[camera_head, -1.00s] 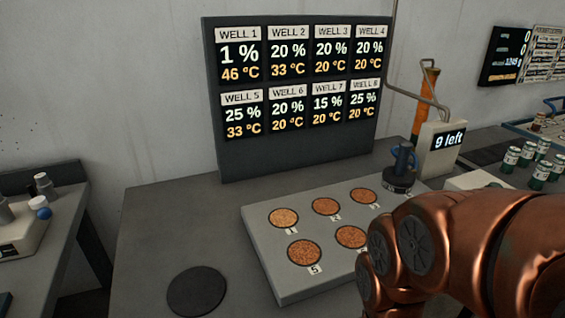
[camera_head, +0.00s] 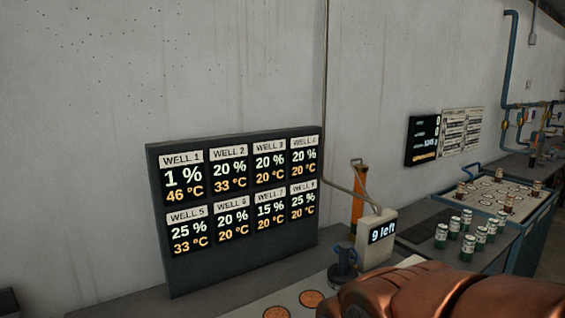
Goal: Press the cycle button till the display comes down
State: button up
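The well display (camera_head: 235,205) is a dark upright board against the wall, left of centre. It lists WELL 1 to WELL 8; WELL 1 reads 1 % and 46 °C, the others 15 to 25 %. I cannot make out a cycle button. My copper arm fills the bottom right; my gripper is not in view. The plate with round wells (camera_head: 268,311) shows only a strip at the bottom edge.
A dark blue-grey knobbed piece (camera_head: 343,262) stands before the "9 left" box. An orange cylinder (camera_head: 358,195) and bent pipe rise behind it. Several green-and-white cans (camera_head: 467,238) and a tray (camera_head: 483,193) are at right. A dark wall screen (camera_head: 423,140) hangs beside a paper chart (camera_head: 461,130).

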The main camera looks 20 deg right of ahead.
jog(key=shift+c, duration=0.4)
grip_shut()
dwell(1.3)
